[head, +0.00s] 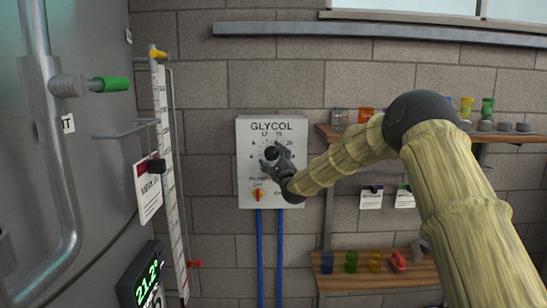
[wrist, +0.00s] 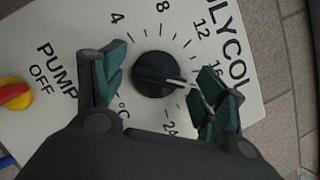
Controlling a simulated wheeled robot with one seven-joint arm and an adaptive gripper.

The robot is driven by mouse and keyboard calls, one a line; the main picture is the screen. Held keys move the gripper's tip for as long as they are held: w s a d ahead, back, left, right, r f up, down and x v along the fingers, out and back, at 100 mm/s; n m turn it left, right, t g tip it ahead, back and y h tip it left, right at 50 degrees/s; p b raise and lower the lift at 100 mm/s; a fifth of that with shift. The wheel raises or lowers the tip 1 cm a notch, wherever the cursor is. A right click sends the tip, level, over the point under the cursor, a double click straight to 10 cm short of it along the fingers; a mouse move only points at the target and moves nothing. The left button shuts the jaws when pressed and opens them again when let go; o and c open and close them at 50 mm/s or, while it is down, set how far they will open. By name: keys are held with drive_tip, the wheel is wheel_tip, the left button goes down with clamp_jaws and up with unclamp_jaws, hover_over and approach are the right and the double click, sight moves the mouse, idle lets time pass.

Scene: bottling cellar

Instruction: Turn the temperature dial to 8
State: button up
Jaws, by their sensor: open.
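The temperature dial (wrist: 154,74) is a round black knob with a white pointer line, on the white GLYCOL panel (head: 247,135). In the wrist view the pointer aims right and slightly down, near 16 or just past it towards the higher numbers. The 8 mark stands above the dial, between 4 and 12. My gripper (wrist: 163,70) is open, with one teal-padded finger left of the dial and one right of it; I see gaps on both sides. The right finger hides part of the scale between 16 and 24. In the head view my gripper (head: 271,161) covers much of the dial.
A red and yellow pump switch (head: 258,194) sits below the dial on the same panel, near OFF. Blue pipes (head: 260,240) run down from the panel. Shelves (head: 345,132) with coloured cups are to the right; a steel tank (head: 90,150) is to the left.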

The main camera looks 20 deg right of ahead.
drive_tip(key=c, duration=1)
